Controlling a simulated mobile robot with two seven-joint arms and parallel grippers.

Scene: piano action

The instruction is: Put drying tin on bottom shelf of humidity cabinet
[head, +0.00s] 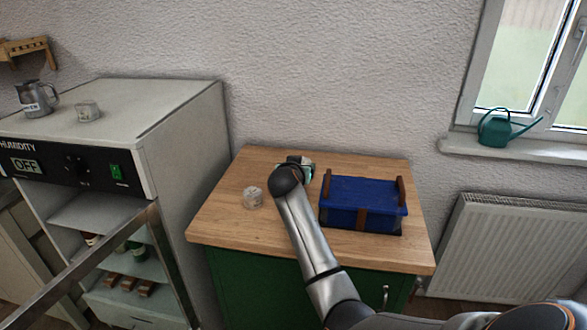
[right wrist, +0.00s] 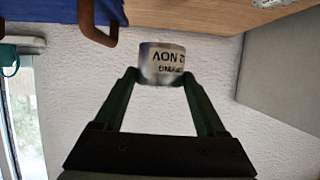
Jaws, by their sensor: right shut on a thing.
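The drying tin (right wrist: 161,62) is a small metal cylinder with dark lettering. In the right wrist view it sits between the fingertips of my right gripper (right wrist: 161,76), which is shut on it. In the head view my right gripper (head: 300,166) is over the back of the wooden worktop, and my arm mostly hides the tin. The humidity cabinet (head: 172,145) stands at the left with its front open. An upper shelf (head: 85,212) and a lower level with several brown items (head: 128,285) show inside. My left gripper is not in view.
A blue box (head: 362,203) with brown handles stands right of my arm on the worktop (head: 225,225). A small clear jar (head: 252,198) stands left of it. The open cabinet door's frame (head: 85,262) crosses the cabinet front.

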